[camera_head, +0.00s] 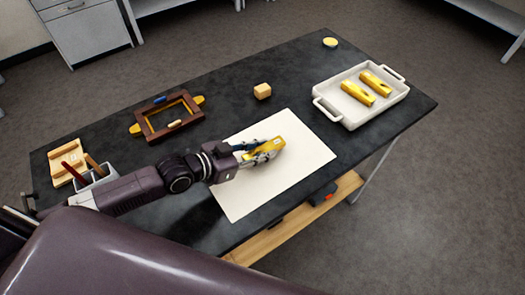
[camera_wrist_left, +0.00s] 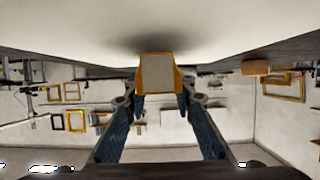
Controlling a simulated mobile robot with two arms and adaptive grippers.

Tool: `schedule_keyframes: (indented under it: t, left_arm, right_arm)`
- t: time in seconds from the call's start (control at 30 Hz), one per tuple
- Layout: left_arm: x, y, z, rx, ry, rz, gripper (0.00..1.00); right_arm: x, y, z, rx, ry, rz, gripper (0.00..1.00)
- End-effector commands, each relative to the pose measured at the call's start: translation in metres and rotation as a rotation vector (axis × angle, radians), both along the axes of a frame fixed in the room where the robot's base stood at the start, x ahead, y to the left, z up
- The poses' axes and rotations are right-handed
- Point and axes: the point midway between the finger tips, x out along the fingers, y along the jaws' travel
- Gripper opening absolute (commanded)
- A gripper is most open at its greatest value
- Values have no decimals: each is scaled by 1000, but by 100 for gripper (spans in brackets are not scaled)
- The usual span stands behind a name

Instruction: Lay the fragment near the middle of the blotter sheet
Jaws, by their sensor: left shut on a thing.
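The gilt fragment (camera_head: 268,146) is a short gold bar. My left gripper (camera_head: 262,153) is shut on it, over the white blotter sheet (camera_head: 300,160). In the left wrist view the fragment's end (camera_wrist_left: 158,73) shows between the two fingers of the left gripper (camera_wrist_left: 158,105), close to the pale sheet (camera_wrist_left: 70,40). A dark shadow lies on the sheet beside the fragment; whether the two touch I cannot tell. In the head view the fragment is near the sheet's middle. My right gripper does not show.
A white tray (camera_head: 350,119) with two gold fragments stands at the right. A wooden block (camera_head: 262,91) sits behind the sheet. A brown frame with clamps (camera_head: 152,127) lies at the back left. A tool holder (camera_head: 98,182) stands at the left. The table's front right corner is clear.

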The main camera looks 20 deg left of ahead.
Motion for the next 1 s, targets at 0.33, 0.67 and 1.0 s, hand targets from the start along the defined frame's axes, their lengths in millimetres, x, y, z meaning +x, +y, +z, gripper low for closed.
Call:
schedule_keyframes:
  t: [0.33,0.67,1.0]
  left_arm:
    - [0,0,-12,1,-2,0,0]
    - [0,0,-13,2,-1,0,41]
    - [-4,3,-10,2,-1,0,41]
  right_arm:
    - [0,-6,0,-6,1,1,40]
    - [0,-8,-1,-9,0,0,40]
    - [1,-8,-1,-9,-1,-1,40]
